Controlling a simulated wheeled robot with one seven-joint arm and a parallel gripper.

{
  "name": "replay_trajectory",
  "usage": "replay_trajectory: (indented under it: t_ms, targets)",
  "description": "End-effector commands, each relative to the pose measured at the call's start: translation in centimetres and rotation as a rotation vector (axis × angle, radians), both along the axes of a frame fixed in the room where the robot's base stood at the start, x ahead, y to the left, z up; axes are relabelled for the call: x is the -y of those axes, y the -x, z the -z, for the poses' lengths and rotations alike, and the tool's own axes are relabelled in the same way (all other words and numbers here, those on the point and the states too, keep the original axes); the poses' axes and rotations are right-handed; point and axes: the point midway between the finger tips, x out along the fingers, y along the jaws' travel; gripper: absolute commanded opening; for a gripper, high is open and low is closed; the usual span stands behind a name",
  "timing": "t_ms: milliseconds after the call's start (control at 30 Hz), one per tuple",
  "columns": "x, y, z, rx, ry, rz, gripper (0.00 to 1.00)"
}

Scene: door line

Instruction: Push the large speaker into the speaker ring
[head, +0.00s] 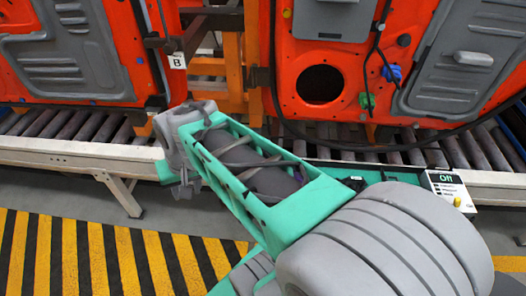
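A round dark opening (320,85) shows low in the orange door panel at the right; it looks like the speaker ring, and nothing is seen seated in it. I cannot make out the large speaker in this view. My teal and grey arm crosses the middle of the picture and hides part of the area below the door. My gripper (183,190) seems to be at the far left end of the arm, left of and below the opening and apart from the door. Its fingers are too small and partly hidden to show whether they are open.
A second orange door panel (75,50) hangs at the left, with a tag marked B (177,61). A roller conveyor (75,152) runs below both doors. A small white control panel (449,187) stands at the right. Yellow and black floor stripes (90,255) are clear at lower left.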

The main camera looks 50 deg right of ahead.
Motion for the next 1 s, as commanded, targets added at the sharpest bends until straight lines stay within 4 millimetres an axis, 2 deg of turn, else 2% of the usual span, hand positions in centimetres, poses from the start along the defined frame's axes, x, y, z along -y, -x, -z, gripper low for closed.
replay_trajectory:
  t_ms: [33,100,167,200,300,400,433,500,600,667,900,1000]
  targets:
    - [2.7,-1.0,1.1,-0.029,-0.064,0.18,0.36]
    - [6.7,-2.3,2.6,-0.058,-0.181,0.475,0.36]
    - [10.7,-2.9,4.1,-0.08,-0.294,0.741,0.36]
    - [13.5,-2.9,5.1,-0.094,-0.374,0.918,0.36]
    - [20.1,-1.7,7.7,-0.126,-0.581,1.33,0.36]
    - [25.0,0.4,9.8,-0.151,-0.765,1.644,0.36]
    - [26.1,1.0,10.3,-0.157,-0.81,1.713,0.36]
    - [27.8,2.1,11.0,-0.168,-0.89,1.832,0.36]
    - [28.8,2.8,11.8,-0.177,-0.947,1.91,0.36]
    - [28.7,2.6,12.5,-0.179,-0.954,1.919,0.36]
    - [27.4,0.5,16.7,-0.178,-0.95,1.915,0.36]
    - [26.8,-0.6,17.2,-0.185,-0.951,1.918,0.36]
